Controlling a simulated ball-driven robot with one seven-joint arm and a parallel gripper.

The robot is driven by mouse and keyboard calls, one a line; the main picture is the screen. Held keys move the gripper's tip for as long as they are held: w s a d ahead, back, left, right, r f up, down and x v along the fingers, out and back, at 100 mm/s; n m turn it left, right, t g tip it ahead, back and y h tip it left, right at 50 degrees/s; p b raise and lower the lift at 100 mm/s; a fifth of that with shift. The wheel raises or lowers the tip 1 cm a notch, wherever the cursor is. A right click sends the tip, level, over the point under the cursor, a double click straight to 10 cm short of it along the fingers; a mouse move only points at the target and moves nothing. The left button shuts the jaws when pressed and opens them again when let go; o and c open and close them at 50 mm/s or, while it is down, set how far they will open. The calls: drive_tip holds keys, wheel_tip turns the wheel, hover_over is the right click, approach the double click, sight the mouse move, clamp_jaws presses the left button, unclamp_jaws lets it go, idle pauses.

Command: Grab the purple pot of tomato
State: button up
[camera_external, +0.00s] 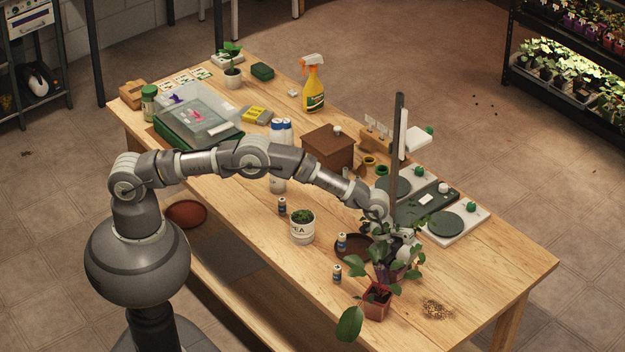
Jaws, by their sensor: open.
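The purple pot (392,274) stands near the front right of the wooden table, with a leafy green plant rising from it. Its lower part is partly hidden by the red square pot and leaves in front. My gripper (386,240) is over the back of this plant, close above and behind the pot. Leaves cover much of the fingers. The gripper is open, and I cannot tell whether a finger touches the plant or pot.
The red square pot (375,304) stands just in front, with a large leaf hanging left. Scales (456,224) stand behind right. Spilled soil (437,309) lies right; the right table end is mostly clear.

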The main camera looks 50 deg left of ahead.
drive_tip(key=c, duration=1.1)
drive_tip(key=shift+r, duration=0.1)
